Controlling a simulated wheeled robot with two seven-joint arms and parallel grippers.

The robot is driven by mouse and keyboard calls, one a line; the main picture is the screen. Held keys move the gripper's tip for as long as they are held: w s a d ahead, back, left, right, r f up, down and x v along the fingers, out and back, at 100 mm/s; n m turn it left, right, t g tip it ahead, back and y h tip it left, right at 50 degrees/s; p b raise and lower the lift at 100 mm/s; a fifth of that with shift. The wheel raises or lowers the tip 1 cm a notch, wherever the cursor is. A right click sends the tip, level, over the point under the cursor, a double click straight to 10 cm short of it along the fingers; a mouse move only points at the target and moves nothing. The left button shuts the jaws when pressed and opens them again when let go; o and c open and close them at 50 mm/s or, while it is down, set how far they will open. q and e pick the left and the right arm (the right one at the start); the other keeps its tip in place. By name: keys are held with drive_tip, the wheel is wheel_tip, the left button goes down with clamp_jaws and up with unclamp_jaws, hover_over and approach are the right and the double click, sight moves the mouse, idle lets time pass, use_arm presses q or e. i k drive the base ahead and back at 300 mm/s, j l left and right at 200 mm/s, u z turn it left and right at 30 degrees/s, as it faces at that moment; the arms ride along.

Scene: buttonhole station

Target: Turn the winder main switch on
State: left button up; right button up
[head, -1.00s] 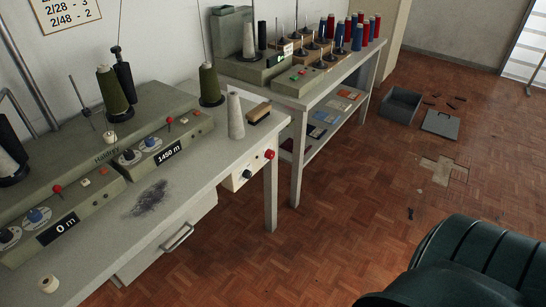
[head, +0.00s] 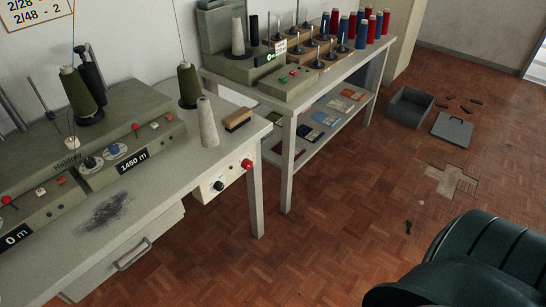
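The winder (head: 100,150) is a long grey-green machine on the near table at the left, with a "1450 m" display (head: 132,161) and a "0 m" display (head: 16,236). A pale switch box (head: 229,178) is fixed at the table's right end. It carries a black rotary knob (head: 218,185) and a red round button (head: 246,164). Which of them is the main switch, and its setting, I cannot tell. Neither of my grippers is in view.
A grey cone (head: 208,122) and a brush (head: 238,119) stand near the table's right end. A second table (head: 345,70) with thread cones is behind. A dark green chair (head: 470,260) fills the lower right. Parquet floor between is mostly clear; an open grey box (head: 410,107) lies farther back.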

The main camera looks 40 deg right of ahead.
sight(247, 164)
drive_tip(key=l, duration=4.15)
drive_tip(key=i+u, duration=0.05)
drive_tip(key=i, duration=0.1)
